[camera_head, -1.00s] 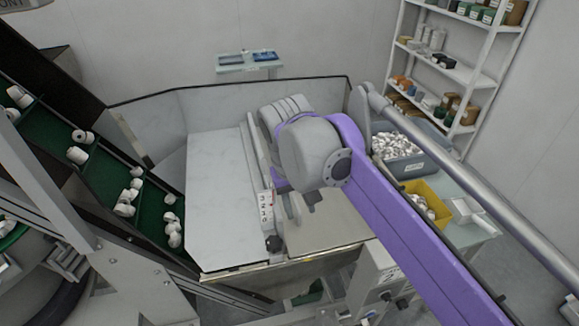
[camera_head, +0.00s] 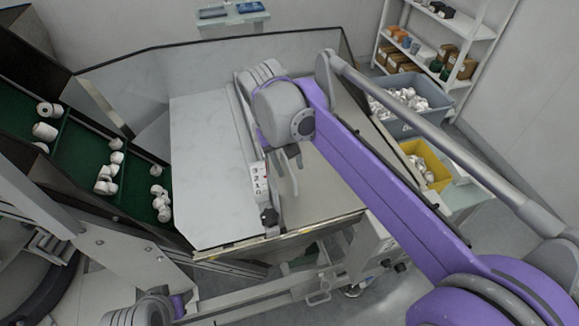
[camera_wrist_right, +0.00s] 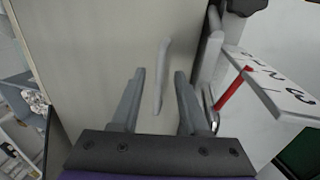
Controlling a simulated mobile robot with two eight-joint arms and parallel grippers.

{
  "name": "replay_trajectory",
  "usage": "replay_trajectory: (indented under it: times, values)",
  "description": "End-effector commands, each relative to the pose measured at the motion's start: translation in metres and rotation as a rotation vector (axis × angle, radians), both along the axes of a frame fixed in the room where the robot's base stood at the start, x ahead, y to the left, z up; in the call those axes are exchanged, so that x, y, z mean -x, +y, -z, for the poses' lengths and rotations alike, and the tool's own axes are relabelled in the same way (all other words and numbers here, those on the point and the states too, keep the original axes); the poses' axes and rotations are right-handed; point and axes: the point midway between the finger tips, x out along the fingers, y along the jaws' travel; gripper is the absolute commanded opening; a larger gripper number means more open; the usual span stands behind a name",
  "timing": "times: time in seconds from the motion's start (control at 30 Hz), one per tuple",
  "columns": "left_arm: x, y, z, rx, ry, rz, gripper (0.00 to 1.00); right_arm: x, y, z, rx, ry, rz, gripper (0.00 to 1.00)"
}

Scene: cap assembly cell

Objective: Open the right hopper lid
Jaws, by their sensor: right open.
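The right hopper lid (camera_head: 325,190) is a flat beige panel, closed, to the right of the divider on the hopper. It fills the left and middle of the right wrist view (camera_wrist_right: 85,50). A slim grey handle (camera_wrist_right: 162,80) stands on the lid. My right gripper (camera_head: 287,160) is over the lid, near its divider side. In the wrist view its open fingers (camera_wrist_right: 160,74) are on either side of the handle with gaps visible; whether they touch the lid I cannot tell. My left gripper is out of view.
The white left lid (camera_head: 210,160) lies beside the divider, which carries a numbered label (camera_head: 259,178) and a dark knob (camera_head: 269,216). A green conveyor (camera_head: 90,155) with white caps runs at left. A grey bin (camera_head: 425,92) and yellow bin (camera_head: 436,172) stand at right.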

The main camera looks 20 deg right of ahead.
Motion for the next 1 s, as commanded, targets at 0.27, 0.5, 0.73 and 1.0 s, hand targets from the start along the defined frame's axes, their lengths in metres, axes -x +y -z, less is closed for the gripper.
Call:
replay_trajectory:
  times: [0.27, 0.5, 0.73, 1.0]
  values:
    - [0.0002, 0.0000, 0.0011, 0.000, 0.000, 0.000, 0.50, 0.0000, -0.0026, 0.0134, 0.000, -0.001, 0.000, 0.45]
    - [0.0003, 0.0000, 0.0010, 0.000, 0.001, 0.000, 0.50, -0.0001, -0.0025, 0.0131, 0.000, -0.001, 0.000, 0.34]
    - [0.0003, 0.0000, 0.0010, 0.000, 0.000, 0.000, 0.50, 0.0000, -0.0025, 0.0130, 0.000, 0.000, 0.000, 0.00]
    - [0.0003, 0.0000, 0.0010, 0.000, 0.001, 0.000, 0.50, 0.0000, -0.0025, 0.0129, 0.000, 0.000, 0.000, 0.00]
